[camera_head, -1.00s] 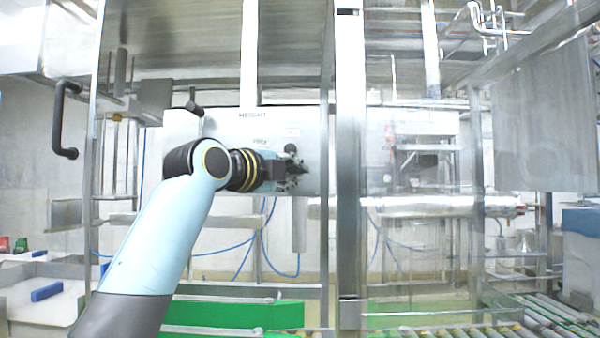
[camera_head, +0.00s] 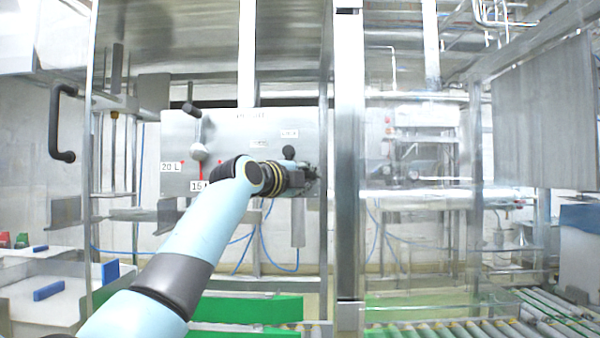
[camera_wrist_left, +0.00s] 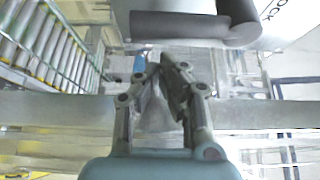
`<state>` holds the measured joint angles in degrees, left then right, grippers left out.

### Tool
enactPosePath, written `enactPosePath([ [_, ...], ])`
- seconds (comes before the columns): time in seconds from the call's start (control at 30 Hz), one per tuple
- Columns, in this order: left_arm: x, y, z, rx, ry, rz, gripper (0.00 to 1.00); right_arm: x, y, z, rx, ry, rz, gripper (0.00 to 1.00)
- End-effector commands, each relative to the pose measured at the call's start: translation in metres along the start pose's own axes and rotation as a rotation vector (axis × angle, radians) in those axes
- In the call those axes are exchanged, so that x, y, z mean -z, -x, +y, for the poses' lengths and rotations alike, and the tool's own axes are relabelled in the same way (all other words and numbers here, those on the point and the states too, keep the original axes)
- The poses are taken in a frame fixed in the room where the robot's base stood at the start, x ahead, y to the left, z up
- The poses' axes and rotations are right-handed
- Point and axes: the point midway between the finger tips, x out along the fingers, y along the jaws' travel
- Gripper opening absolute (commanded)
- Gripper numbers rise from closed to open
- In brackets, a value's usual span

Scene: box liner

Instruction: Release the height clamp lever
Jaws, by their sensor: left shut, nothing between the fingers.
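A grey panel (camera_head: 235,135) marked HEIGHT carries a short lever with a black knob (camera_head: 289,152), under a small LOCK label. I take this for the clamp lever; its lower part is hidden behind my left gripper (camera_head: 312,180). In the left wrist view a dark cylindrical handle (camera_wrist_left: 180,25) lies just beyond the fingertips, beside the letters OCK. My left gripper (camera_wrist_left: 168,62) is shut and empty, and a gap seems to show between it and the handle. My right gripper is not in view.
A second lever (camera_head: 197,130) with a black grip stands on the panel's left, above the 20 L and 15 L marks. A steel post (camera_head: 349,200) rises right of the gripper. A roller conveyor (camera_head: 450,328) and green strips run below.

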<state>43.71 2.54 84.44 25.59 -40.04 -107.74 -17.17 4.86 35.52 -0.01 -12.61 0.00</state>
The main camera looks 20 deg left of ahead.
Motion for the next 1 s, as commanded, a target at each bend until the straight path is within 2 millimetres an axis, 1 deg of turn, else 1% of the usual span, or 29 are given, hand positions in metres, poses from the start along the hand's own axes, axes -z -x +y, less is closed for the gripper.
enactPosePath([
  [0.03, -0.006, 0.002, -0.002, 0.000, -0.001, 0.000, 0.00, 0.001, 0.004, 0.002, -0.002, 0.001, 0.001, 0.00],
  [0.1, -0.011, 0.004, -0.001, -0.001, -0.001, -0.001, 0.00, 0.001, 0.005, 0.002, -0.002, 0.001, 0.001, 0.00],
  [0.2, -0.014, 0.005, 0.000, 0.000, 0.001, 0.001, 0.00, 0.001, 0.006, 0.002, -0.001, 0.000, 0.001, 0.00],
  [0.7, -0.016, 0.006, 0.000, -0.007, -0.012, 0.001, 0.00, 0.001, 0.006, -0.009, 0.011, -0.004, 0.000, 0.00],
  [1.0, -0.019, 0.008, 0.001, -0.034, -0.059, 0.001, 0.00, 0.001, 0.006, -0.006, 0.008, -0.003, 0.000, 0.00],
])
